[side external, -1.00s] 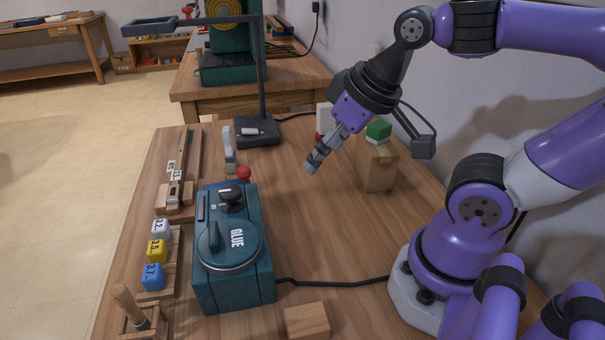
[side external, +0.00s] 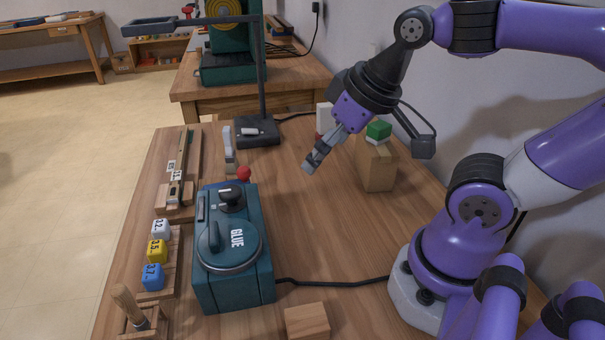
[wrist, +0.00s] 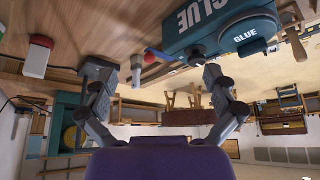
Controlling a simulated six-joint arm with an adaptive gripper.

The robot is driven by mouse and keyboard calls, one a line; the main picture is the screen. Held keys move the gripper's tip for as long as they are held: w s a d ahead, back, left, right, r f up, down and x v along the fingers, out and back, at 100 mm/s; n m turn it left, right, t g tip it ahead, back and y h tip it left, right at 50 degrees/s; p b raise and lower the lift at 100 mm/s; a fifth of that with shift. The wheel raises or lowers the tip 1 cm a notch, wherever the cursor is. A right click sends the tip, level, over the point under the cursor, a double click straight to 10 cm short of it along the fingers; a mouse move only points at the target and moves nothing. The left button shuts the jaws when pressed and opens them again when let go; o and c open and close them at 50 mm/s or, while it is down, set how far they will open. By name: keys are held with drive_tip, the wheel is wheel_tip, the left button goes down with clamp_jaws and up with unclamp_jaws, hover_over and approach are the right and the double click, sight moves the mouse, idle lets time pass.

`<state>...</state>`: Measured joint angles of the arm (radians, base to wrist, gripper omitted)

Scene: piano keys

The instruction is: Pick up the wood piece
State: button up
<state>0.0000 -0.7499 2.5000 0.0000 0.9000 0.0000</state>
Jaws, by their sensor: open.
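A light wooden block (side external: 307,322) lies flat on the table at the bottom edge of the side view, in front of and to the right of the teal glue machine. I cannot make it out in the wrist view. My gripper (side external: 311,166) is in the air over the far middle of the table, well away from the block. In the wrist view my gripper (wrist: 153,72) has its two fingers spread wide, with nothing held between them.
The teal glue machine (side external: 234,262) stands between the gripper's area and the left edge, its cable running right. A tan box (side external: 377,168) with a green block (side external: 379,130) stands right of the gripper. Numbered cubes (side external: 157,251) line the left edge. The table centre is clear.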

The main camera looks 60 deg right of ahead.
drive_tip(key=a+f+n+g+y, duration=0.2)
drive_tip(key=a+f+n+g, duration=0.35)
drive_tip(key=n, duration=0.85)
drive_tip(key=n+g+y, duration=0.1)
drive_tip(key=n+g, duration=0.2)
drive_tip(key=n, duration=0.9)
approach(306, 316)
drive_tip(key=f, duration=0.3)
drive_tip(key=shift+s+a+f+n, duration=0.3)
drive_tip(key=shift+s+n, duration=0.05)
drive_tip(key=shift+n, duration=0.05)
drive_tip(key=x, duration=0.5)
drive_tip(key=shift+s+a+f, duration=0.2)
drive_tip(key=shift+a+f, duration=0.1)
drive_tip(key=c, duration=1)
